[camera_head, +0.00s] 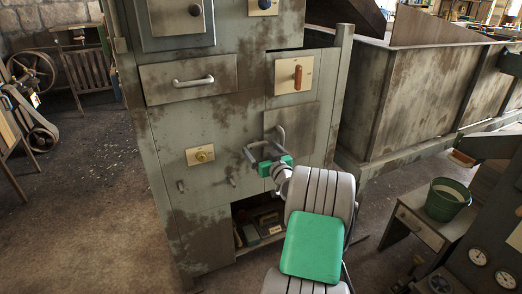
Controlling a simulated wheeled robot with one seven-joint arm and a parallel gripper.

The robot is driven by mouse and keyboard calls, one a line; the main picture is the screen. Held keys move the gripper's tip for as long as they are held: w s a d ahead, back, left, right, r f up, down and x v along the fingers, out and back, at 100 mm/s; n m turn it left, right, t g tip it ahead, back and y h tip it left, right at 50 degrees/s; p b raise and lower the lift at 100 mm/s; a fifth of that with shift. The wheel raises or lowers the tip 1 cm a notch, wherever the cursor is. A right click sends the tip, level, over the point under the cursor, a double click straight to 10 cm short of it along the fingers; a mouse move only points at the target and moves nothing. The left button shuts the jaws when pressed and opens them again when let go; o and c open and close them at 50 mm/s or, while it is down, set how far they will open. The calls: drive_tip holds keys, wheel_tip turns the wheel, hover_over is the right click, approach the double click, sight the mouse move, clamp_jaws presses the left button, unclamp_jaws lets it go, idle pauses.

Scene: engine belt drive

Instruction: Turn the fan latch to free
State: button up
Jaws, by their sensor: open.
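A grey-green cabinet (162,125) with brown stains stands in front of me. A cream plate with an upright orange-brown lever (298,77) is on its upper right; it may be the fan latch, but no label is legible. A second cream plate with a round brass knob (203,156) sits lower left. My gripper (262,148) is open and empty in front of the cabinet's lower right panel, below the lever and right of the brass knob. It appears clear of both. A grey bar handle near the fingers is partly overlapped by them.
A drawer with a pale handle (193,81) is left of the lever. An open shelf (259,229) is below my gripper. A large metal bin (415,85) and green bucket (446,200) stand right.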

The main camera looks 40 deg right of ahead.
drive_tip(key=shift+w+d, duration=0.1)
drive_tip(key=shift+w, duration=0.3)
drive_tip(key=shift+c, duration=0.2)
drive_tip(key=c, duration=1.3)
